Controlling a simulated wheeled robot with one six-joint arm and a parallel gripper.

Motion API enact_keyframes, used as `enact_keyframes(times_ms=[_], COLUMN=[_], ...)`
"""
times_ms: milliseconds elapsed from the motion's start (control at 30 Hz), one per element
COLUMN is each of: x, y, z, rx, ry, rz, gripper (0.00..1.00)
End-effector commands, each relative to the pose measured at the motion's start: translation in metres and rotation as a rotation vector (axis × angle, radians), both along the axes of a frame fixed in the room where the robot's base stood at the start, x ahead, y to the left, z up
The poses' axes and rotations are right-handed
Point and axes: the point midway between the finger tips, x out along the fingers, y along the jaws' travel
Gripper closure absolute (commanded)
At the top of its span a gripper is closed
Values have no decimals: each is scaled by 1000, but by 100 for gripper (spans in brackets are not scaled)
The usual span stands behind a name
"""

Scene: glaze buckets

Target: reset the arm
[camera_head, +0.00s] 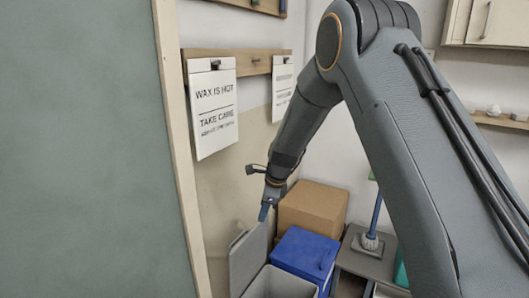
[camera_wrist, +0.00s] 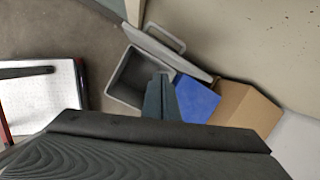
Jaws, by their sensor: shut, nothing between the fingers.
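My gripper (camera_head: 264,212) hangs at the end of my arm in the head view, its blue-grey fingers together and pointing down. It is empty. In the wrist view the fingertips (camera_wrist: 159,95) show above a grey bin (camera_wrist: 113,92) that is open, with its lid tilted up beside it. The gap between fingertips and bin cannot be judged exactly. My arm bends high on the right of the head view and reaches down to the left.
A blue box (camera_head: 306,257) and a cardboard box (camera_head: 313,207) stand beside the bin. A hanging sign (camera_head: 212,108) is on the wall at left, near a large green-grey panel (camera_head: 85,150).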

Motion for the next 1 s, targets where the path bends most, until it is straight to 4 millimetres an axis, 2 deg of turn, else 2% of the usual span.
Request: enact_keyframes(times_ms=[33, 167, 267, 500, 700, 800, 900, 1000], x=[-12, -41, -77, -193, -281, -310, -327, -333], y=[-21, -63, -94, -154, -187, -196, -201, -203], z=[9, 20, 31, 60, 65, 65, 64, 64], rx=[-34, -124, -184, -308, -365, -377, -383, -385], ry=[-13, -37, -55, -95, -109, -112, -115, -116], rz=[88, 350, 555, 1067, 1445, 1570, 1644, 1674], gripper=[100, 100, 100, 100, 100, 100, 100, 100])
